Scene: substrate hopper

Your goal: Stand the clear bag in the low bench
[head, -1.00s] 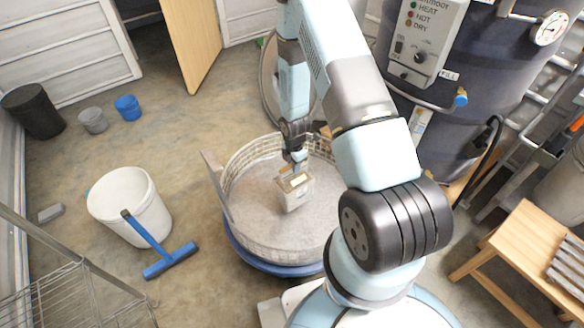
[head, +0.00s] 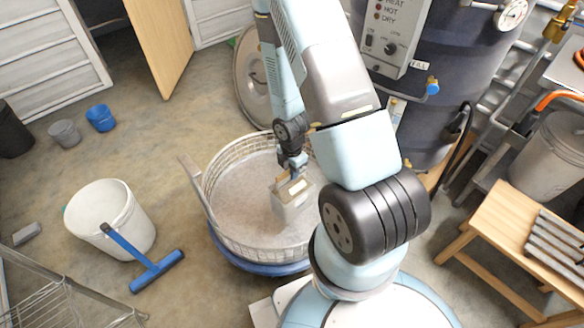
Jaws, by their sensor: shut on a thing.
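My gripper (head: 291,180) points down over the round wire basket in the head view. It is shut on the top of a clear bag (head: 291,207) with pale contents. The bag hangs upright inside the basket's rim, over its grey floor; I cannot tell whether its base touches the floor. A low slatted wooden bench (head: 503,222) stands at the right, with dark bars on its top. Its right end is cut off by the picture edge.
The wire basket (head: 222,243) sits on a blue base beside my body. A dark drum with a control box (head: 393,38) stands behind, between basket and bench. A white bucket (head: 105,212) and blue squeegee (head: 155,270) are at left. A grey bin (head: 545,160) stands behind the bench.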

